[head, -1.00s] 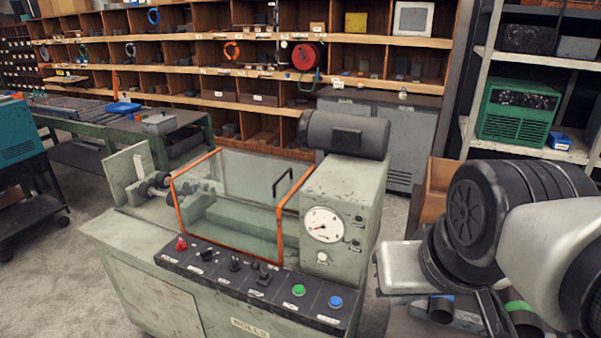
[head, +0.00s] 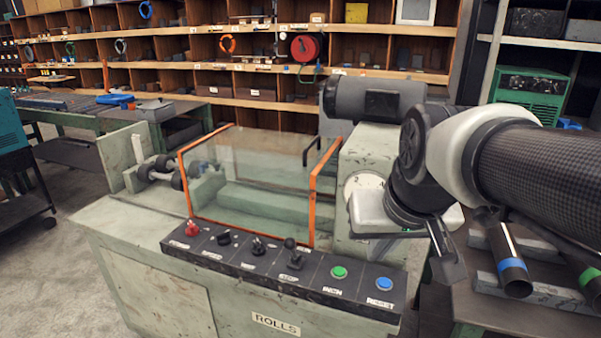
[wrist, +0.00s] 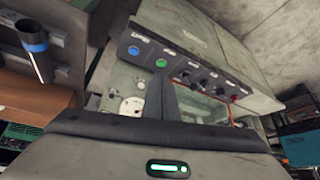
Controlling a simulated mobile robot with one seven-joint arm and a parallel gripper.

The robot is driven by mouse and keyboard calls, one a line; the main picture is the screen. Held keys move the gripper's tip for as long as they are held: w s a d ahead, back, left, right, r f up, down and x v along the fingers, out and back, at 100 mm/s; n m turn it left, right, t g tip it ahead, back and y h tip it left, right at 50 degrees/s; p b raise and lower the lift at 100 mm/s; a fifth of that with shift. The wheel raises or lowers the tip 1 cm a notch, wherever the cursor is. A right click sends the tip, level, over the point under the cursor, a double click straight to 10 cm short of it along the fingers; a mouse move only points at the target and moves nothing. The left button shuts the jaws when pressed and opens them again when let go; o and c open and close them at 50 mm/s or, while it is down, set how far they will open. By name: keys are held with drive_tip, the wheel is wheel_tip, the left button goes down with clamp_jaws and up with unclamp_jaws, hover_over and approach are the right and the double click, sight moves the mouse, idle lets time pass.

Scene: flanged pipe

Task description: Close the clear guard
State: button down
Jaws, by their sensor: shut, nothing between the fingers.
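The clear guard (head: 250,185) is a see-through panel box with orange edges, standing over the green bed of the rolls machine in the head view. Its dark bar handle (head: 306,152) is at its right side. I cannot tell whether the guard sits fully shut. My gripper (head: 447,268) is shut and empty, pointing down to the right of the machine's gauge housing, apart from the guard.
The control panel (head: 285,265) with a red knob, black switches and green and blue buttons runs along the machine's front. A grey motor (head: 370,100) sits on top at the right. A bench (head: 525,300) with pipe pieces lies at the right. Shelves stand behind.

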drive_tip(key=w+a+f+m+y, duration=0.1)
drive_tip(key=w+a+m+y, duration=0.15)
drive_tip(key=w, duration=2.45)
drive_tip(key=b+x, duration=0.1)
drive_tip(key=x, duration=0.8)
drive_tip(key=shift+w+a+m+t+y, duration=0.25)
drive_tip(key=shift+w+m+t+y, duration=0.1)
drive_tip(key=shift+w+y, duration=0.1)
drive_tip(key=shift+a+f, duration=0.1)
